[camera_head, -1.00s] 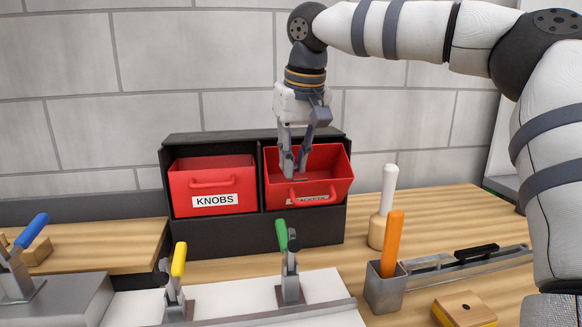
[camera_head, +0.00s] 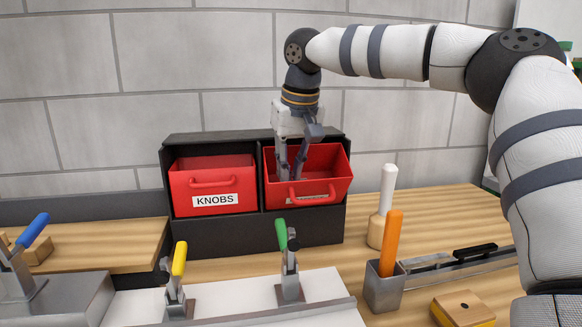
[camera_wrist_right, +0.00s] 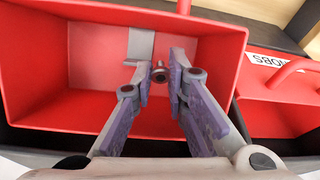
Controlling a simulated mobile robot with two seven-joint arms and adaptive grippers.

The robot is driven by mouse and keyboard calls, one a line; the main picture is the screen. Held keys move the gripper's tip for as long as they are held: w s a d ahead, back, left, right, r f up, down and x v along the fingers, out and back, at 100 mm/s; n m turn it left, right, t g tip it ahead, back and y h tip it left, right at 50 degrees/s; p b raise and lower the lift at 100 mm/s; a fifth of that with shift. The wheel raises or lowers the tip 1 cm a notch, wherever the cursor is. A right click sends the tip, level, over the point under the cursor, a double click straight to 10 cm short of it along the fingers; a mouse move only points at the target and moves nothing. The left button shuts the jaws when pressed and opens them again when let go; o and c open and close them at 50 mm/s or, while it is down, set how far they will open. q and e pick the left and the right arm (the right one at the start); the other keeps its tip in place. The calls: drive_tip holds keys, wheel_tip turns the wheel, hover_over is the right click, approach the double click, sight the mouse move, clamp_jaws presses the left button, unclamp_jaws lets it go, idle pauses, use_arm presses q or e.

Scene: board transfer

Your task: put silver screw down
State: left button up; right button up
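The small silver screw (camera_wrist_right: 158,73) shows in the right wrist view between the fingertips, with its round head toward the camera. Gaps show on both sides of it, and I cannot tell whether it hangs or rests. My right gripper (camera_head: 290,175) points down into the right red bin (camera_head: 328,184); its fingers (camera_wrist_right: 159,78) stand apart. The bin's red wall (camera_wrist_right: 40,65) surrounds the fingers in the wrist view. A flat grey piece (camera_wrist_right: 141,43) lies in the bin beyond the fingertips. The screw cannot be made out in the head view. My left gripper is out of view.
The KNOBS bin (camera_head: 205,176) sits left in the same black rack (camera_head: 255,231). In front stand clamps with green (camera_head: 282,234), yellow (camera_head: 180,258) and blue (camera_head: 33,230) handles. Right are a white-handled tool (camera_head: 388,190) and a grey holder (camera_head: 385,292) with an orange handle (camera_head: 392,240).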

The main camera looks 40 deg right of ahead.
sight(297, 193)
drive_tip(key=shift+o, duration=1.4)
drive_tip(key=shift+f, duration=0.7)
drive_tip(key=shift+r, duration=0.25)
drive_tip(key=shift+r, duration=0.4)
drive_tip(key=v, duration=1.2)
drive_tip(key=shift+r, duration=0.35)
